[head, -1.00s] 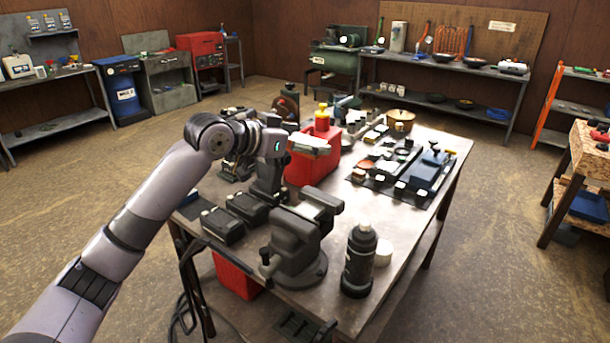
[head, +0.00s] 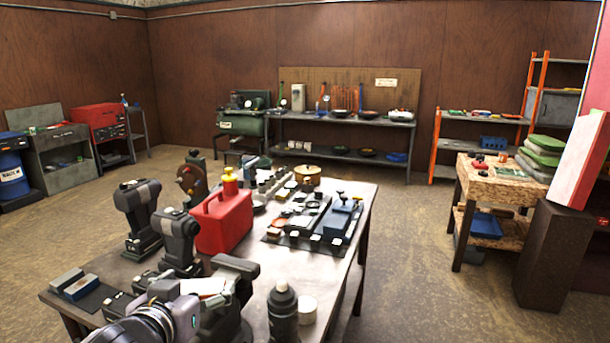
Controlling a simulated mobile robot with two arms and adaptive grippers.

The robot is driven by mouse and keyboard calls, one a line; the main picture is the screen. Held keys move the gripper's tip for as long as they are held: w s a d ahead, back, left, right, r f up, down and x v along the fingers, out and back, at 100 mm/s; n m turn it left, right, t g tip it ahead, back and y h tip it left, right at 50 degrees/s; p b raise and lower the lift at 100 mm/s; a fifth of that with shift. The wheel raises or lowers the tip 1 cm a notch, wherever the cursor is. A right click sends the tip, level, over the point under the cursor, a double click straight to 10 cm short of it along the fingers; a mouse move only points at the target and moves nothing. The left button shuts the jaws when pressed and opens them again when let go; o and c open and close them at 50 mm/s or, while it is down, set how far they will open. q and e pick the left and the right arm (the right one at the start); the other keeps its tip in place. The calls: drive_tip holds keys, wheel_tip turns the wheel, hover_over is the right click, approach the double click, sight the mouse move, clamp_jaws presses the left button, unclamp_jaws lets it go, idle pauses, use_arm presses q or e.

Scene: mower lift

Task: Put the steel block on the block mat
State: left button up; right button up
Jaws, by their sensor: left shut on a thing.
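My left gripper (head: 207,296) is low in the head view, in front of the dark vise (head: 236,272), at the near end of the workbench. It is shut on a pale, flat-topped block (head: 204,286), which looks like the steel block. The fingers are mostly hidden by my wrist. A dark mat (head: 97,299) lies at the bench's left corner, with a grey block (head: 66,279) and a blue block (head: 82,288) on it. I cannot tell for sure that this is the block mat. My right gripper is not in view.
A red fuel can (head: 224,222), power tools (head: 140,212) and a black bottle (head: 283,312) crowd the workbench (head: 312,262). A parts mat (head: 272,238) with several items lies farther back. A wooden bench (head: 500,183) stands at the right.

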use_arm(q)
drive_tip(key=shift+s+a+r+n+y, duration=0.15)
drive_tip(key=shift+s+a+y, duration=0.1)
drive_tip(key=shift+s, duration=0.2)
drive_tip(key=shift+s+a+f+n+y, duration=0.15)
drive_tip(key=shift+s+y, duration=0.1)
drive_tip(key=shift+s, duration=0.15)
drive_tip(key=shift+d+r, duration=0.1)
drive_tip(key=shift+r, duration=0.05)
idle(0.5)
drive_tip(key=shift+w, duration=0.1)
